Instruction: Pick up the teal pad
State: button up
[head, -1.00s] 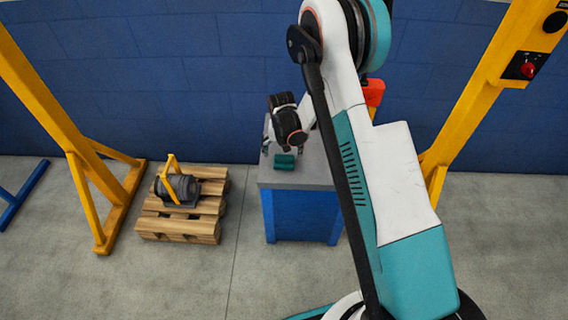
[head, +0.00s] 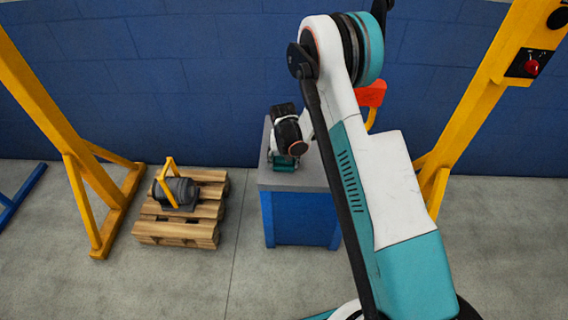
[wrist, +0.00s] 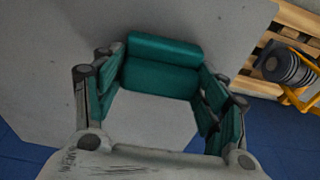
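The teal pad (wrist: 163,66) lies on the grey top of the blue stand, a block with a lengthwise crease. In the head view the pad (head: 284,163) shows only in part below my wrist. My gripper (wrist: 160,78) is open, with its two teal-lined fingers on the left and right of the pad in the wrist view. The fingertips are close to the pad's ends; I cannot tell if they touch it. In the head view my gripper (head: 284,158) is low over the stand top and mostly hidden by the wrist.
The blue stand (head: 301,218) has a bare grey top around the pad. A wooden pallet (head: 178,230) with a dark motor (head: 178,192) stands to the left on the floor. Yellow frame posts (head: 65,125) rise at both sides. A blue wall is behind.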

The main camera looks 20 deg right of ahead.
jog(key=shift+r, duration=0.1)
jog(key=shift+c, duration=0.4)
jog(key=shift+r, duration=0.25)
notch_tip(320, 180, up, 19)
jog(key=p, duration=0.7)
jog(key=shift+r, duration=0.15)
